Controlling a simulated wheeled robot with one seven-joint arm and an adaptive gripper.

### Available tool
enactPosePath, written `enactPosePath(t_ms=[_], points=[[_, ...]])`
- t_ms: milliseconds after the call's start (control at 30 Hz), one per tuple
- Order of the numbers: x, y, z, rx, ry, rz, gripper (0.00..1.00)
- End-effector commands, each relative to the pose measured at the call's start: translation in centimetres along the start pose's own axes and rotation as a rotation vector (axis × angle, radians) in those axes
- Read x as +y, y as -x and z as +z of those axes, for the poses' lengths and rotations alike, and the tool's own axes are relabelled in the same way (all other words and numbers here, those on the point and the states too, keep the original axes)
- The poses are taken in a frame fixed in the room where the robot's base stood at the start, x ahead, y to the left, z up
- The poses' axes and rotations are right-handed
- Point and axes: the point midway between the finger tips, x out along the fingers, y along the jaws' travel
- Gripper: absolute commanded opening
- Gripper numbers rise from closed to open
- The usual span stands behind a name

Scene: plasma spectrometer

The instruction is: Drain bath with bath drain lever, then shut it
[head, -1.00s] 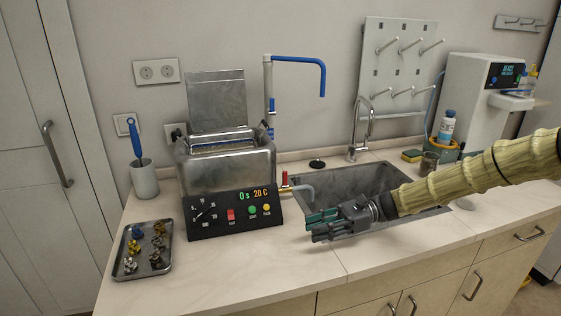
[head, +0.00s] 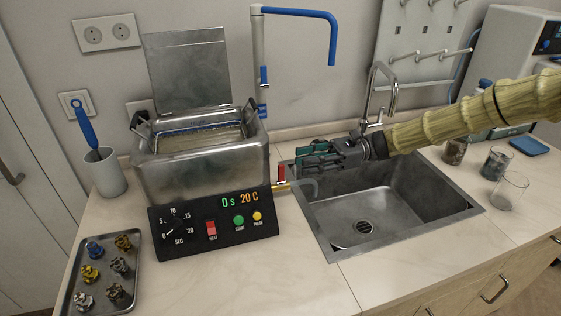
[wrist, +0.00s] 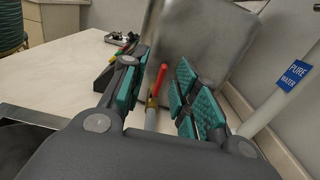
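The ultrasonic bath (head: 205,165) is a steel tank with its lid raised and liquid visible inside. Its drain lever is a red handle (head: 281,173) standing upright on a brass valve at the bath's right side. A grey spout curves from the valve over the sink's left rim. My gripper (head: 300,162) is just right of and above the lever. In the wrist view the red lever (wrist: 158,80) shows between the parted teal finger pads (wrist: 160,92), farther out. The gripper is open and I see no contact with the lever.
The steel sink (head: 360,228) lies under my arm. A blue-tipped water tap (head: 333,40) and a steel faucet (head: 376,90) stand behind. Glass beakers (head: 508,190) stand at right. A tray of small parts (head: 127,295) is at front left.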

Motion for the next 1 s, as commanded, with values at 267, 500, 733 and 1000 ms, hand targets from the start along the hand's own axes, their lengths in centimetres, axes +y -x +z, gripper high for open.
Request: enactPosePath(t_ms=[267, 500, 733, 1000], points=[[-0.7, -4.2, -0.4, -0.001, -0.008, 0.0, 0.3], [-0.7, -6.5, -0.5, -0.002, -0.007, -0.003, 0.3], [-0.7, -7.2, -0.5, -0.002, -0.007, -0.003, 0.3], [-0.7, -7.1, -0.5, -0.002, -0.007, -0.003, 0.14]])
